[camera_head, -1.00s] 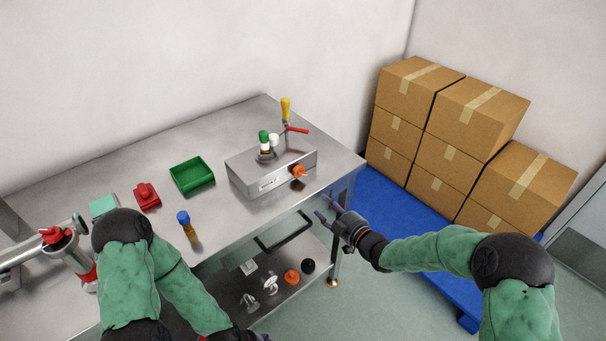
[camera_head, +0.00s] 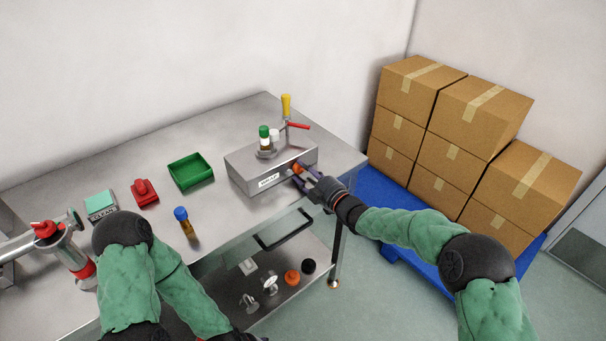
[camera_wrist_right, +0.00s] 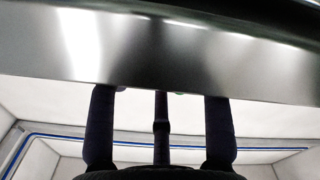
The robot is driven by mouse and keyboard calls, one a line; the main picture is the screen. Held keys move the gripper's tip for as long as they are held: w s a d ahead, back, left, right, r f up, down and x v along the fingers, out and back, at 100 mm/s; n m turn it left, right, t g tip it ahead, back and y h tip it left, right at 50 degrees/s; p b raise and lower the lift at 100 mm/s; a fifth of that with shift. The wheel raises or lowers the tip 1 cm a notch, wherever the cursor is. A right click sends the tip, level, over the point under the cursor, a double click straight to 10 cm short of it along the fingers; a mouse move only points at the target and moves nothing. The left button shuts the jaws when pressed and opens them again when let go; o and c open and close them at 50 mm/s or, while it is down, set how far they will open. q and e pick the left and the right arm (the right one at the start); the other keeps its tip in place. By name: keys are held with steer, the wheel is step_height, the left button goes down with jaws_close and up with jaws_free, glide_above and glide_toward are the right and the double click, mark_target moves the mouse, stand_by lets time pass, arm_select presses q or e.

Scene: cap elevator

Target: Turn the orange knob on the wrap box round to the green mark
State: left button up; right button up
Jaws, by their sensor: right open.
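The wrap box (camera_head: 240,168) is a grey metal box near the right end of the steel table. Its orange knob (camera_head: 296,168) is on the front face, toward the right, and is partly hidden by my fingers. My right gripper (camera_head: 302,172) is open with its fingers at the knob; I cannot tell whether they touch it. In the right wrist view the dark fingers (camera_wrist_right: 161,120) are spread apart beneath a broad grey metal surface (camera_wrist_right: 150,45), and the knob does not show. I cannot make out the green mark. My left arm is at lower left, and its gripper is out of the picture.
A clamp with a yellow handle (camera_head: 286,105) and a green-capped vial (camera_head: 264,138) stand on the box. A green tray (camera_head: 190,182), a red block (camera_head: 145,192) and a blue-capped vial (camera_head: 186,225) are to its left. Cardboard boxes (camera_head: 450,130) are stacked at right.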

steer(key=shift+w+a, duration=0.35)
steer(key=shift+w, duration=0.1)
steer(key=c, duration=0.9)
steer(key=shift+o, duration=0.2)
steer(key=m+p, duration=0.1)
steer(key=m, duration=0.3)
